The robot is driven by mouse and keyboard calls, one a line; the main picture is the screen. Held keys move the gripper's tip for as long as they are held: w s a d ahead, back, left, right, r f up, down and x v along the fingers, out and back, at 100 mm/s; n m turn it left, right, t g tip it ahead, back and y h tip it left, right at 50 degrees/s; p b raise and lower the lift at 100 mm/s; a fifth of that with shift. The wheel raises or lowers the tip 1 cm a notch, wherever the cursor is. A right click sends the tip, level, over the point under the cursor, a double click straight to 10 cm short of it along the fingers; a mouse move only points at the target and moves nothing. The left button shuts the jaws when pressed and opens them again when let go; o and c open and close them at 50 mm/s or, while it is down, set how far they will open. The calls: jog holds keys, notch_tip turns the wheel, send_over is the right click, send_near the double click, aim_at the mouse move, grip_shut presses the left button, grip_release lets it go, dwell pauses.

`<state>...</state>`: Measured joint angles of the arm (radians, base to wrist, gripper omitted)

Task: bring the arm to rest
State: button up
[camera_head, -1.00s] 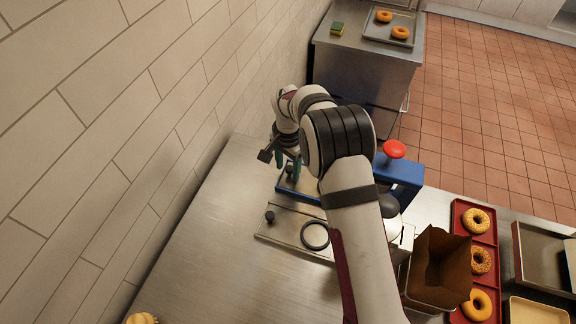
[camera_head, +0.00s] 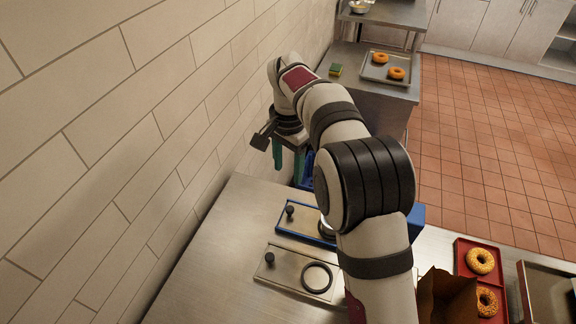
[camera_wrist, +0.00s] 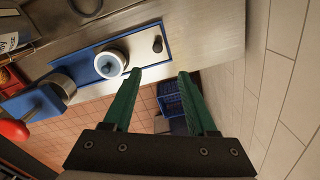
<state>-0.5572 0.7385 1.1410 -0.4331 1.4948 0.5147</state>
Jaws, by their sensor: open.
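My gripper (camera_head: 288,163) is raised beyond the far left part of the steel counter, close to the tiled wall. In the wrist view my gripper (camera_wrist: 158,74) has its two green fingers spread apart with nothing between them. Below the fingers are the counter's edge and the tiled floor. My own arm crosses the middle of the head view and hides part of the counter.
A blue-edged plate (camera_head: 293,226) and a metal plate with a black ring (camera_head: 316,278) lie on the counter (camera_head: 215,262). A red tray (camera_head: 468,262) holds bagels at right. The tiled wall (camera_head: 120,130) stands close at left. A blue crate (camera_wrist: 170,104) is on the floor.

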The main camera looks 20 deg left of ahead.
jog(key=s+d+r+y, duration=0.1)
jog(key=s+d+r, duration=0.4)
jog(key=d, duration=0.4)
jog(key=s+d+r, duration=0.3)
jog(key=s+d, duration=0.5)
jog(key=s+d+f, duration=0.2)
jog(key=s+d, duration=0.1)
jog(key=s, duration=0.5)
jog(key=s+d+f+m, duration=0.1)
jog(key=s+d+f, duration=0.1)
jog(key=s, duration=0.6)
jog(key=shift+s+d+y, duration=0.35)
jog(key=shift+d+y, duration=0.05)
jog(key=shift+d, duration=0.15)
